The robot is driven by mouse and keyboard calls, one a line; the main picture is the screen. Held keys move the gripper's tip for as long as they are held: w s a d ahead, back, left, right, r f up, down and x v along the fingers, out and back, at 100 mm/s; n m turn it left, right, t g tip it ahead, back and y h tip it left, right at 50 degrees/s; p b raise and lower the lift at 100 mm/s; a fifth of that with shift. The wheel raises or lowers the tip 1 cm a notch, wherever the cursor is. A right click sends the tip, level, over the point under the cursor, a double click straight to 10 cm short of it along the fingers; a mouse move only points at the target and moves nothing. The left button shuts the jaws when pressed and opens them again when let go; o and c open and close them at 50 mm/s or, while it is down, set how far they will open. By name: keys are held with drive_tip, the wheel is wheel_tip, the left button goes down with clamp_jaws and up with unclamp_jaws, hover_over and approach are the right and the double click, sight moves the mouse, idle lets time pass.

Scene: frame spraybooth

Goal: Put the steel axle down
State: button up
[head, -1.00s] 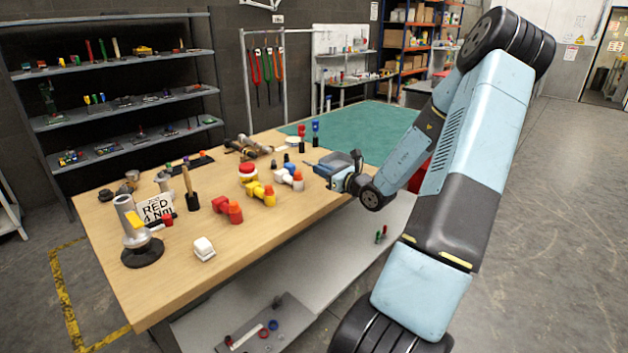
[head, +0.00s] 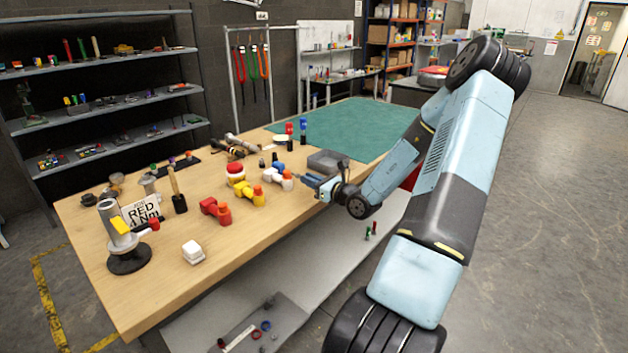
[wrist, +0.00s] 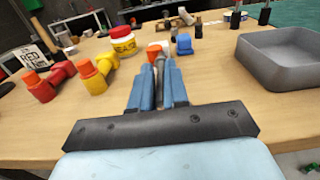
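My gripper (wrist: 157,90) shows in the wrist view with its blue fingers close together around a thin grey rod, which looks like the steel axle (wrist: 160,67). The rod sticks out forward between the fingertips. In the head view my gripper (head: 311,183) is over the right front edge area of the wooden bench (head: 150,280), just in front of a grey tray. The axle is too small to make out clearly there. I cannot tell whether it touches the bench.
The open grey tray (wrist: 285,62) looks empty and stands right of my gripper. White-orange (head: 279,177), yellow (head: 250,193) and red (head: 216,210) fittings stand to the left. A green mat (head: 345,130) lies beyond. Bare wood lies along the front edge.

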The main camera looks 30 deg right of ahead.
drive_tip(key=o, duration=0.4)
drive_tip(key=shift+c, duration=0.2)
drive_tip(key=v, duration=1.2)
drive_tip(key=shift+r, duration=0.1)
